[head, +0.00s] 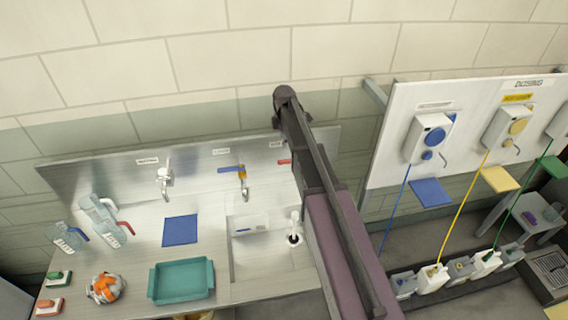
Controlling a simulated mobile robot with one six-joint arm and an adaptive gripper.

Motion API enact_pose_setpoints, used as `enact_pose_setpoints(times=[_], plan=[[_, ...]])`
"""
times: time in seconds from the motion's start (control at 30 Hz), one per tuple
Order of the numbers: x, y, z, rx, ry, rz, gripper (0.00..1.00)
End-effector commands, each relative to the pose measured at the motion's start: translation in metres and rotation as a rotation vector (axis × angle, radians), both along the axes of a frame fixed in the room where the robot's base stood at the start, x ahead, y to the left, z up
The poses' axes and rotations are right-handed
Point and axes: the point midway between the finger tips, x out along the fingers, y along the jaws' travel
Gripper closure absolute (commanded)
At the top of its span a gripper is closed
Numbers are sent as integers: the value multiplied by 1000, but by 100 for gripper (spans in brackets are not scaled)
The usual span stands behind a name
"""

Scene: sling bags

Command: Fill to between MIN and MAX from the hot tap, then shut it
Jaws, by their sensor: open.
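A red lever (284,161) shows at the back of the steel counter, partly hidden behind my arm. A mixer tap with an orange-yellow body (242,172) and a blue lever (229,169) stands left of it, over the sink. A plain chrome tap (164,184) stands further left. A clear jug with a red handle (100,217) and a clear jug with a blue handle (66,237) sit at the counter's left end. Their white markings are too small to read, and I see no clear water level. My gripper does not show; my arm crosses the middle of the view.
A blue mat (180,230) lies before the chrome tap. A teal tray (181,280), an orange-white bundle (104,288) and brushes (53,277) line the front. The sink (252,262) holds a white item (294,230). A dosing board (465,130) hangs right, above several floor bottles.

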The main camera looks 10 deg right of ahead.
Motion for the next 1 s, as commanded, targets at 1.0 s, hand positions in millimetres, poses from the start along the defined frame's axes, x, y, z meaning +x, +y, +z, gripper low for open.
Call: enact_pose_setpoints(times=[1.0], plan=[[0,0,-82,0,0,0,31]])
